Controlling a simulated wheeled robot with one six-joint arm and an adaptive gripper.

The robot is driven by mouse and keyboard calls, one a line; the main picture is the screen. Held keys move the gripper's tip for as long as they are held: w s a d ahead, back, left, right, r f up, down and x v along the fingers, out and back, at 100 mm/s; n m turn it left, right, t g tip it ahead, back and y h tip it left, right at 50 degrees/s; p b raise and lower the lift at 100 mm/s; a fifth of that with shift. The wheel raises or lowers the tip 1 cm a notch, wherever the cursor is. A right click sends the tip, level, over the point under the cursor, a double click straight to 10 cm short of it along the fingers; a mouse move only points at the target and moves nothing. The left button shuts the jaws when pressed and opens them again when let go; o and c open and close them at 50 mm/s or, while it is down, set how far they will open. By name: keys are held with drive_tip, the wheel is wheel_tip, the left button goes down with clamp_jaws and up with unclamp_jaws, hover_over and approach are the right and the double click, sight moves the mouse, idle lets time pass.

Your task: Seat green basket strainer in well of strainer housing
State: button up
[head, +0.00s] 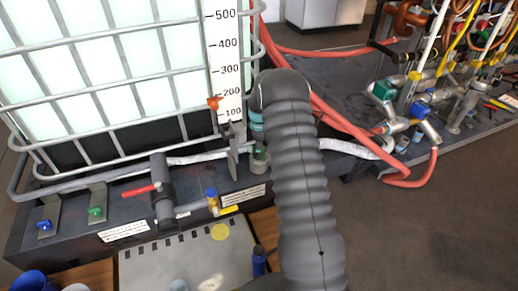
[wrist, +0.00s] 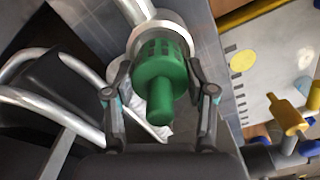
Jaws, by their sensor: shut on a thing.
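The green basket strainer (wrist: 161,73) is in the middle of the wrist view, its round knob pointing toward the camera and its slotted part away. My gripper (wrist: 158,68) is shut on it, one finger on each side. The pale round rim of the strainer housing (wrist: 133,43) shows just behind the slotted end, on a pipe. The strainer covers most of the well, so I cannot tell how far its end is inside. In the head view my dark ribbed arm hides most of the gripper. A grey cup with green at its top (head: 260,157) shows beside my arm.
A caged white tank (head: 110,60) stands behind, with a level scale (head: 228,70). Red hoses (head: 335,115) run right of my arm. A red-handled valve (head: 140,191) and a grey panel (head: 150,265) are at left. A yellow valve (wrist: 287,113) shows at right in the wrist view.

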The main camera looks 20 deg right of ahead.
drive_tip(key=shift+f+b, duration=0.3)
drive_tip(key=shift+f, duration=0.25)
drive_tip(key=o, duration=1.1)
drive_tip(key=shift+o, duration=0.2)
drive_tip(key=shift+r, duration=0.1)
